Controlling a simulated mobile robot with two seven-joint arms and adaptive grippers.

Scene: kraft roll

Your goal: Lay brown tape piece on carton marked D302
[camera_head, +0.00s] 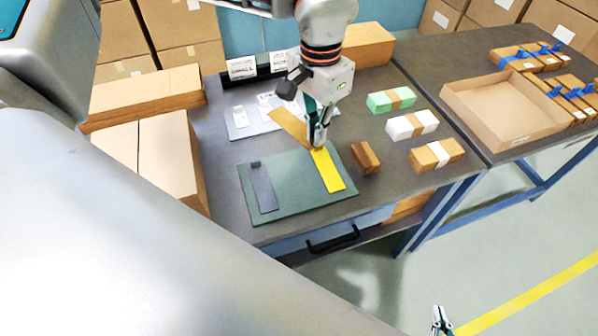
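The brown tape piece (287,124) is a flat tan strip slanting at the back edge of the green mat (292,206). Its front end meets the fingertips of my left gripper (318,138), which looks closed on it. A yellow strip (328,172) and a dark grey strip (263,190) lie on the mat. Banded cartons stand to the right: green (379,103), white (400,128) and brown with a white band (426,159). I cannot read D302 on any of them. My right gripper (441,320) is low at the bottom edge, away from the table, its opening unclear.
A small brown block (366,160) stands right of the mat. Grey sheets with white labels (245,118) lie behind it. An open carton tray (506,108) and blue-banded boxes (545,58) are on the right table. Large cartons (150,150) stand at left.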

